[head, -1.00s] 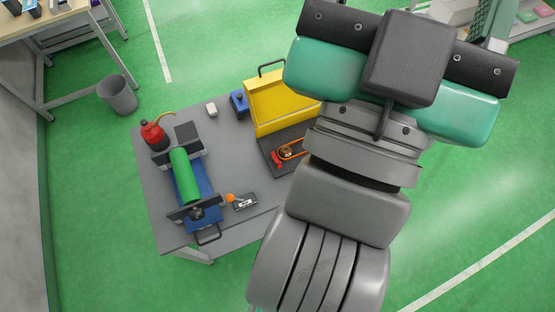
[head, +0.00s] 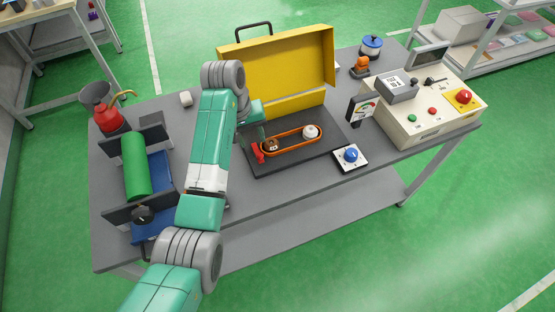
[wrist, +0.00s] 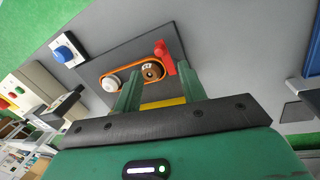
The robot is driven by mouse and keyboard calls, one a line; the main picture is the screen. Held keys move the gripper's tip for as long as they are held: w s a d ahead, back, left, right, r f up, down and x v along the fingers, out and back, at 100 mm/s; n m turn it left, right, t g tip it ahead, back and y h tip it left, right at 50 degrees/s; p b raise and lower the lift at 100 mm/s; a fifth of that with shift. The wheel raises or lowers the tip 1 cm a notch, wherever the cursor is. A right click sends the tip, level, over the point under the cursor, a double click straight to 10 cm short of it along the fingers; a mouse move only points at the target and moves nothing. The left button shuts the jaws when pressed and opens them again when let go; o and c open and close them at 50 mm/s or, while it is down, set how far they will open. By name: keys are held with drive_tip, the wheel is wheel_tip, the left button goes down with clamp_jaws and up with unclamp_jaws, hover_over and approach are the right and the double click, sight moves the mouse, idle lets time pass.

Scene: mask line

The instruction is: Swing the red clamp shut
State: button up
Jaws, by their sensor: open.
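The red clamp (head: 258,153) stands at the left end of the dark base plate (head: 310,160), beside the brown pulley (head: 272,146). An orange belt (head: 293,139) loops around this pulley and a white one (head: 311,131). My gripper (head: 261,131) is above the clamp end of the plate, its fingers partly hidden by my arm in the head view. In the wrist view my gripper (wrist: 160,68) is open and empty, and the red clamp (wrist: 165,55) shows just beyond the right finger. I cannot tell whether finger and clamp touch.
A raised yellow cover (head: 280,70) stands behind the plate. A green roller (head: 136,165) and red can (head: 108,118) are at the left. A blue button box (head: 351,157) and control console (head: 425,110) are at the right. The table front is mostly clear.

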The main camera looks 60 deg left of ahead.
sight(259, 154)
drive_tip(key=f, duration=0.2)
drive_tip(key=w+f+b, duration=0.1)
drive_tip(key=f, duration=0.2)
drive_tip(key=f+b, duration=0.1)
drive_tip(key=f, duration=0.1)
drive_tip(key=shift+w+d+f, duration=0.2)
drive_tip(key=shift+d+f, duration=0.05)
drive_tip(key=shift+c, duration=0.4)
clamp_jaws()
